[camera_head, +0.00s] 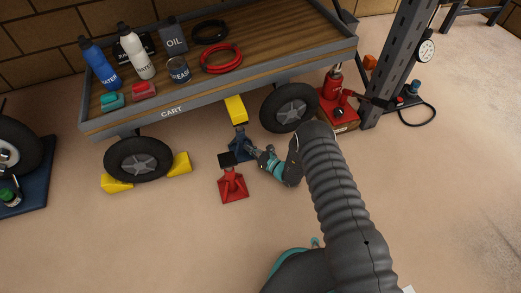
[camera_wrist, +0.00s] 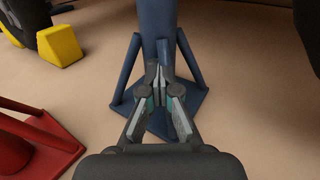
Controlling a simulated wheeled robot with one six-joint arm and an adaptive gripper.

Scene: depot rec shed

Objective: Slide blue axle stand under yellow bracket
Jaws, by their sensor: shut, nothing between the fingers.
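The blue axle stand (camera_head: 237,152) stands upright on the floor near the cart's front edge, just below the yellow bracket (camera_head: 236,109) in the head view. The bracket hangs from the cart's edge. Whether the stand's top is directly beneath the bracket, I cannot tell. In the wrist view the stand's blue post and splayed legs (camera_wrist: 158,30) fill the middle. My gripper (camera_head: 258,153) is at the stand's right side, low down. Its fingers (camera_wrist: 155,75) are shut and empty, with the tips at or touching the post; contact is unclear.
A red axle stand (camera_head: 232,186) stands close in front of the blue one. The cart (camera_head: 205,98) has wheels, the left one held by yellow chocks (camera_head: 180,163). A red jack (camera_head: 335,95) stands at right by a grey post (camera_head: 395,70). The front-left floor is clear.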

